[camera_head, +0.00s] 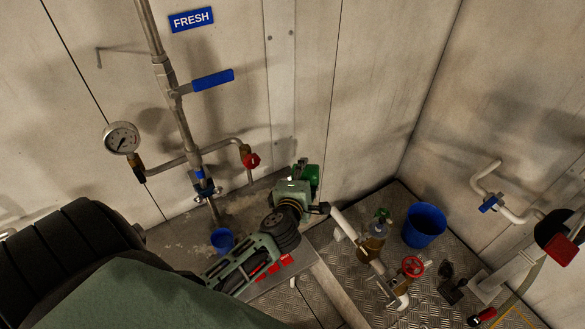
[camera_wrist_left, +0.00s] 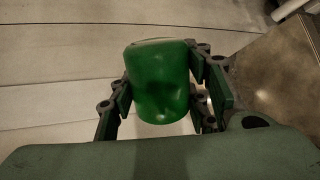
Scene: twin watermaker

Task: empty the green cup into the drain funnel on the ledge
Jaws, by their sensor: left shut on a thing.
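The green cup (camera_head: 313,174) is held in my left gripper (camera_head: 300,180), above the far right part of the grey ledge (camera_head: 185,238). In the left wrist view the cup (camera_wrist_left: 160,80) sits between the two green fingers (camera_wrist_left: 165,95), which close on it from both sides. Its smooth, shiny side shows; its mouth and contents cannot be made out, nor can its exact tilt. I cannot clearly pick out the drain funnel; my gripper and arm cover part of the ledge. My right gripper is not in view.
A small blue cup (camera_head: 222,240) stands on the ledge beneath a tap pipe. Red pieces (camera_head: 272,268) lie beside my forearm. Right of the ledge are a white pipe (camera_head: 352,226), a red valve wheel (camera_head: 412,267) and a blue bucket (camera_head: 424,225) on the plate floor.

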